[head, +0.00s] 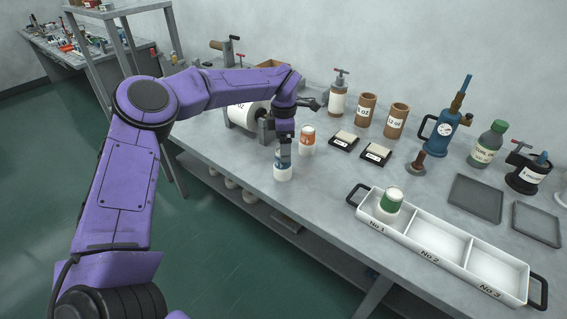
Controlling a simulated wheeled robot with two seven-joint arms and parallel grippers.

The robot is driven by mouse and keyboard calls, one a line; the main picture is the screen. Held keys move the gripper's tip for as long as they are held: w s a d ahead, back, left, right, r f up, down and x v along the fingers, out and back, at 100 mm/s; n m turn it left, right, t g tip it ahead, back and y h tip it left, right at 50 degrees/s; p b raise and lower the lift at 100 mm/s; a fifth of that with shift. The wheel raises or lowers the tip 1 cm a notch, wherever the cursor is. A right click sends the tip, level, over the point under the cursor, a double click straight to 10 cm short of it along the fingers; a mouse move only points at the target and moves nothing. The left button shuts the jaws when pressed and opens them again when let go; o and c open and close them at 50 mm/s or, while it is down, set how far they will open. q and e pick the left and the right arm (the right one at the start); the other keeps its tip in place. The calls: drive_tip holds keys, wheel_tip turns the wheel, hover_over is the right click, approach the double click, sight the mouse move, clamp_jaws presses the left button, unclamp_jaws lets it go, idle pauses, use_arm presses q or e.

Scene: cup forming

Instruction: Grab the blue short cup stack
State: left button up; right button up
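A short white cup stack with a blue label (283,173) stands near the table's front edge. My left gripper (283,156) points down over it, with its fingers at the upper part of the stack. The fingers hide part of the label, and I cannot tell whether they are closed on it. A white cup stack with an orange label (307,141) stands just behind and to the right. A white cup stack with a green label (390,201) stands in the No.1 compartment of the white tray (411,245). My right gripper is not in view.
Compartments No.2 and No.3 look empty. Two small dark-framed pads (376,153) lie behind. A white roll (246,116) is behind my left wrist. The table between blue stack and tray is clear.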

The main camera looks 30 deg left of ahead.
use_arm(q)
drive_tip(key=f, duration=0.2)
drive_tip(key=f+p, duration=0.1)
drive_tip(key=f, duration=0.1)
drive_tip(key=shift+a+f+p, duration=0.2)
drive_tip(key=shift+f+p, duration=0.1)
drive_tip(key=shift+f, duration=0.3)
drive_tip(key=c, duration=1.1)
